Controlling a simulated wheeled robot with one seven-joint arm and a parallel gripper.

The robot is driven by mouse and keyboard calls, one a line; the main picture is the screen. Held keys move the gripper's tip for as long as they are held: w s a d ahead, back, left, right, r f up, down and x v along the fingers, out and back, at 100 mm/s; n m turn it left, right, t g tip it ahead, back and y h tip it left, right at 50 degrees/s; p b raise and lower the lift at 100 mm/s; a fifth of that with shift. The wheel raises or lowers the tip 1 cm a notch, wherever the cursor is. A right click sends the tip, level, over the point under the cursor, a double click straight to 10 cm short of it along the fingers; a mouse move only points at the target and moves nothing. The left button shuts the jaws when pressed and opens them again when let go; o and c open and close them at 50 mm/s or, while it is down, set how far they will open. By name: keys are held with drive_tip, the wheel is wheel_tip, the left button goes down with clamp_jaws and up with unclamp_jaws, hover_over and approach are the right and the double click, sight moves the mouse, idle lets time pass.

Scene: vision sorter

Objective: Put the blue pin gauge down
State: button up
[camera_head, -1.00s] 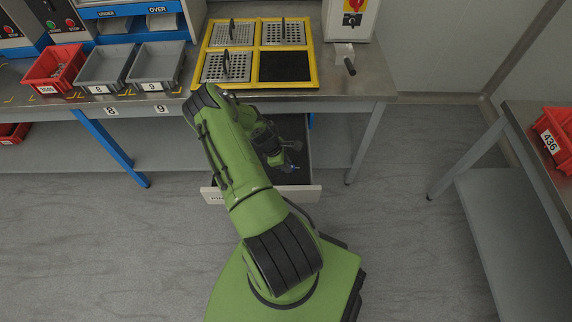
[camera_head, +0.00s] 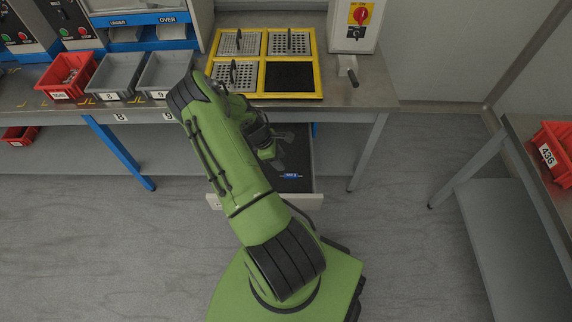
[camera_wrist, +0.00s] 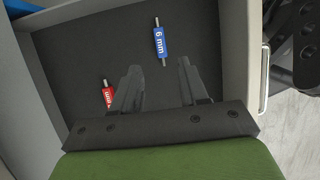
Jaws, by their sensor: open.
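The blue pin gauge (camera_wrist: 160,43), marked "6 mm", lies on the dark floor of the open drawer (camera_wrist: 90,45). It also shows as a small blue piece in the head view (camera_head: 291,176). My gripper (camera_wrist: 160,78) is open and empty in the wrist view, its two fingers apart. The blue gauge lies just beyond the fingertips, clear of them. A red pin gauge (camera_wrist: 108,97) lies in the same drawer, to the left of my left finger and partly hidden by it. In the head view my arm covers part of the drawer.
The drawer has pale walls and a metal handle (camera_wrist: 264,80). Above it the workbench (camera_head: 350,97) carries a yellow-framed tray (camera_head: 262,56), grey bins (camera_head: 117,72) and a red bin (camera_head: 70,75). Another red bin (camera_head: 553,152) stands on the table at the right.

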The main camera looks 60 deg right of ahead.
drive_tip(key=w+a+r+m+t, duration=0.1)
drive_tip(key=w+a+r+t, duration=0.1)
drive_tip(key=w+a+r, duration=0.45)
drive_tip(key=w+a+r+m+t+y, duration=0.1)
drive_tip(key=a+r, duration=0.3)
drive_tip(key=r, duration=0.6)
drive_tip(key=w+a+r+m+t, duration=0.1)
drive_tip(key=w+a+r+t, duration=0.1)
drive_tip(key=w+a+r, duration=0.35)
drive_tip(key=s+a+r+m+t, duration=0.1)
drive_tip(key=s+a+r, duration=0.3)
drive_tip(key=a+r, duration=0.25)
drive_tip(key=s+a+r+t, duration=0.2)
drive_tip(key=s+a+r, duration=0.1)
drive_tip(key=a+r, duration=0.4)
drive_tip(key=s+a+r+m+t+y, duration=0.1)
drive_tip(key=s+a+r, duration=0.3)
drive_tip(key=s, duration=0.6)
drive_tip(key=shift+a+t, duration=0.3)
drive_tip(key=shift+a, duration=0.2)
